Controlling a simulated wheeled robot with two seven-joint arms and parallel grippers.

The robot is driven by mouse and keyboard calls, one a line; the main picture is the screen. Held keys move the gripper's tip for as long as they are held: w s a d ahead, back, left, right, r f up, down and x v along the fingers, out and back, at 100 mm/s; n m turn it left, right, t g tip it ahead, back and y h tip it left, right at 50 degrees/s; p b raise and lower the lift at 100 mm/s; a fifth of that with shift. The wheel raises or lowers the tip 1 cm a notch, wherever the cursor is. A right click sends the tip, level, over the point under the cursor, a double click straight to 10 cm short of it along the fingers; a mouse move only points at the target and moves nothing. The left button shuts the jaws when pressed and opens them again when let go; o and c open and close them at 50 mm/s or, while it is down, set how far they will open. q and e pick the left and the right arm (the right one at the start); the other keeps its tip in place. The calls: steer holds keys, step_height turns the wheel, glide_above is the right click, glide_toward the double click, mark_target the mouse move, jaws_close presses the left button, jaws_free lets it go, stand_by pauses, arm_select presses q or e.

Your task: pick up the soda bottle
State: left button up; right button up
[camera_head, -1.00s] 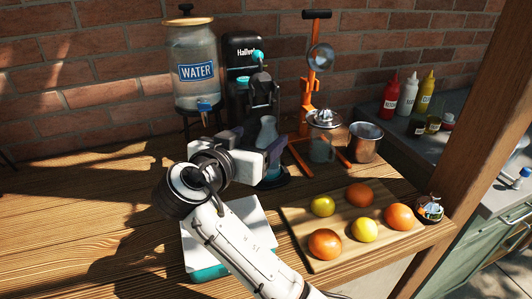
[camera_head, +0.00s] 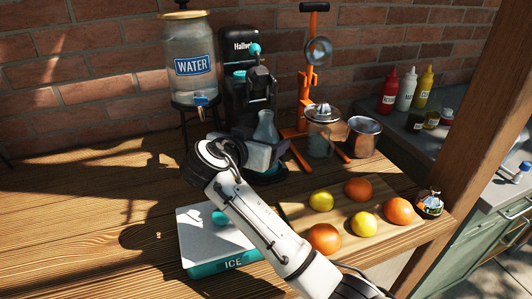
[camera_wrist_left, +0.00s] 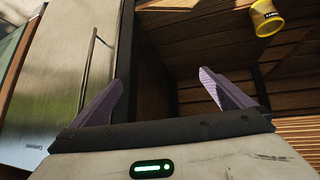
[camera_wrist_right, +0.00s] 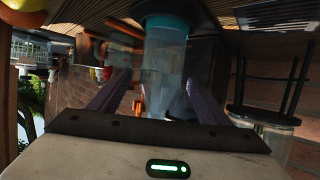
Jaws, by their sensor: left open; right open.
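The soda bottle (camera_head: 266,127) is clear and stands upright at the black soda maker (camera_head: 238,97). My right gripper (camera_head: 268,152) is in front of the bottle and low on it, partly hiding its lower part. In the right wrist view the bottle (camera_wrist_right: 165,65) shows between the two spread purple fingers of the right gripper (camera_wrist_right: 157,88), which is open. Whether the fingers touch the bottle I cannot tell. My left gripper (camera_wrist_left: 165,90) is open and empty in the left wrist view, away from the bottle.
A water dispenser (camera_head: 195,45) stands left of the soda maker. An orange juicer (camera_head: 308,80), a metal cup (camera_head: 363,137) and a board (camera_head: 300,212) with several citrus fruits are to the right. The table's left side is clear.

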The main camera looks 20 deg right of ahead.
steer(key=shift+c, duration=0.5)
steer(key=c, duration=1.4)
steer(key=shift+w+r, duration=0.1)
steer(key=shift+c, duration=0.2)
arm_select(q)
steer(key=shift+r, duration=0.15)
arm_select(e)
steer(key=shift+r, duration=0.1)
